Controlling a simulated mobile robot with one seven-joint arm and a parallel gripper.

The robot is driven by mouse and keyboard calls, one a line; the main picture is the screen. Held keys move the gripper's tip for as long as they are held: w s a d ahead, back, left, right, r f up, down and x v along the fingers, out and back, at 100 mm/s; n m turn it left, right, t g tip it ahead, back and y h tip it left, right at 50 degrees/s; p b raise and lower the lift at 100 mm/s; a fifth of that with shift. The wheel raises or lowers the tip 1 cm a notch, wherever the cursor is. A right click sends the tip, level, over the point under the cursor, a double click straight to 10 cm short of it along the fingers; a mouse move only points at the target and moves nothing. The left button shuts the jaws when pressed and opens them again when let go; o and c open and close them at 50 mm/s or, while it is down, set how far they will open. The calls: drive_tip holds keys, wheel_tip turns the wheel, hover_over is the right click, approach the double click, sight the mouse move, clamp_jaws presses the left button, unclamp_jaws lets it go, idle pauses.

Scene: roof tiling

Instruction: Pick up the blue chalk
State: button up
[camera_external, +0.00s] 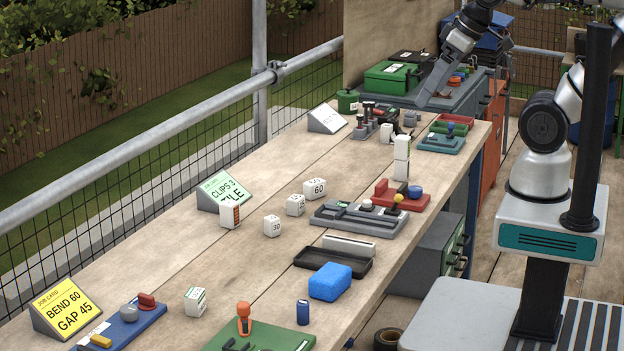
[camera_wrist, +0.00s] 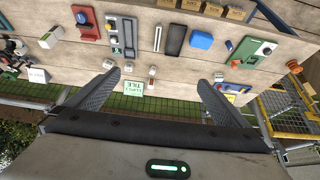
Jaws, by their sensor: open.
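Nothing is clearly recognisable as chalk. A small dark-blue upright cylinder (camera_external: 303,312) stands at the near end of the wooden bench. A larger bright-blue block (camera_external: 330,282) lies just behind it; it also shows at the top of the wrist view (camera_wrist: 201,40). I cannot tell which of these is the blue chalk. My gripper (camera_external: 428,98) is at the far end of the bench, well away from both. In the wrist view, its two fingers (camera_wrist: 159,77) are spread apart with nothing held between them.
Job cards (camera_external: 66,308) stand along the railing side (camera_external: 170,130). Bare wood (camera_external: 150,255) lies between them.

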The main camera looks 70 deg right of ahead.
idle(0.4)
drive_tip(key=c, duration=1.5)
drive_tip(key=n+g+b, duration=0.2)
drive_tip(key=g+b, duration=0.2)
drive_tip(key=b, duration=0.3)
hover_over(303, 302)
drive_tip(key=f, duration=3.2)
drive_tip(key=shift+s+a+f, duration=0.1)
drive_tip(key=shift+s+f, duration=0.25)
drive_tip(key=shift+f, duration=0.05)
drive_tip(key=shift+w+f, duration=0.2)
drive_tip(key=shift+f, duration=1.25)
drive_tip(key=shift+w+f, duration=0.15)
drive_tip(key=shift+f, duration=1.3)
